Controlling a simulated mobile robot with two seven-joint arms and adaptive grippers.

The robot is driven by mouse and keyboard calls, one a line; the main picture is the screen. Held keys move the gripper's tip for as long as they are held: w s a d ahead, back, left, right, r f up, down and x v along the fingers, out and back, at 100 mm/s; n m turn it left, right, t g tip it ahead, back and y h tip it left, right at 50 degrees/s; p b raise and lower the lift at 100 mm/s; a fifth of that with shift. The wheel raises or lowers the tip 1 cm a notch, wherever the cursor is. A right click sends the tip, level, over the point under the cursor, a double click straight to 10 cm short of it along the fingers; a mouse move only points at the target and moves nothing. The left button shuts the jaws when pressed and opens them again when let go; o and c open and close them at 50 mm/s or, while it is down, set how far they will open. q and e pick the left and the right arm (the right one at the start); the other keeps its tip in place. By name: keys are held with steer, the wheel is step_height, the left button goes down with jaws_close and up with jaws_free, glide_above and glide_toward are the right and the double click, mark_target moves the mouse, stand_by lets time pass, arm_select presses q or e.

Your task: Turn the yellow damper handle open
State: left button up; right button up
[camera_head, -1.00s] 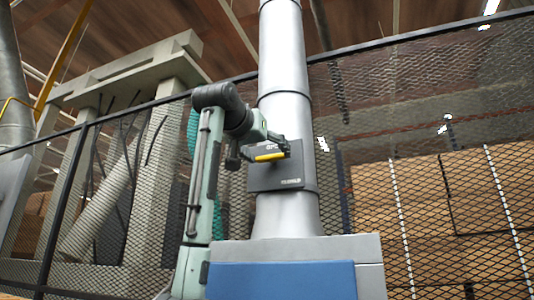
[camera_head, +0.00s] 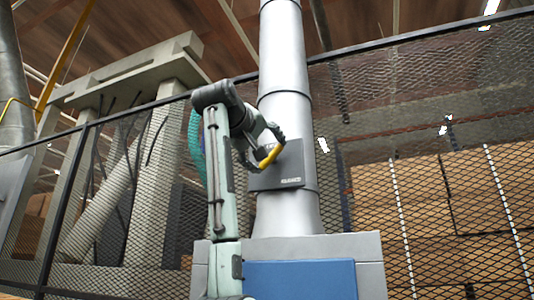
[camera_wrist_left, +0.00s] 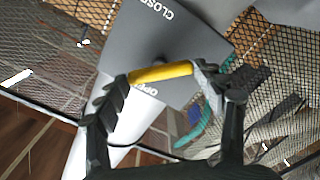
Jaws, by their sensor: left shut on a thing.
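The yellow damper handle (camera_head: 270,157) is on a dark grey plate (camera_head: 291,171) fixed to the front of a silver vertical duct. In the head view it slants up to the right. My left gripper (camera_head: 264,148) is at the handle from the left, shut on it. In the left wrist view the yellow handle (camera_wrist_left: 162,73) spans between the two dark fingers, one at each end. The plate (camera_wrist_left: 175,45) there carries the words CLOSED and OPEN, with OPEN partly hidden close to the handle. My right gripper is not in view.
The silver duct (camera_head: 284,75) rises from a grey cabinet with a blue panel (camera_head: 300,280). A black mesh fence (camera_head: 430,130) stands behind, with brown stacks (camera_head: 420,200) beyond it. Free space lies right of the duct.

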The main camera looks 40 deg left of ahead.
arm_select(q)
steer(key=shift+f+n+p, duration=0.1)
steer(key=shift+n+p, duration=0.25)
steer(key=shift+n, duration=4.35)
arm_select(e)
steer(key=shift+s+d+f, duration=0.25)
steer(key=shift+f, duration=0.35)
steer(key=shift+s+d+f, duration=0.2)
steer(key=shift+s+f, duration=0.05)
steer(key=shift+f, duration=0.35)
arm_select(q)
steer(key=shift+a, duration=0.1)
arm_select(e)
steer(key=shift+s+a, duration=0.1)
arm_select(q)
steer(key=o, duration=1.2)
steer(key=shift+s, duration=0.1)
steer(key=shift+c, duration=0.2)
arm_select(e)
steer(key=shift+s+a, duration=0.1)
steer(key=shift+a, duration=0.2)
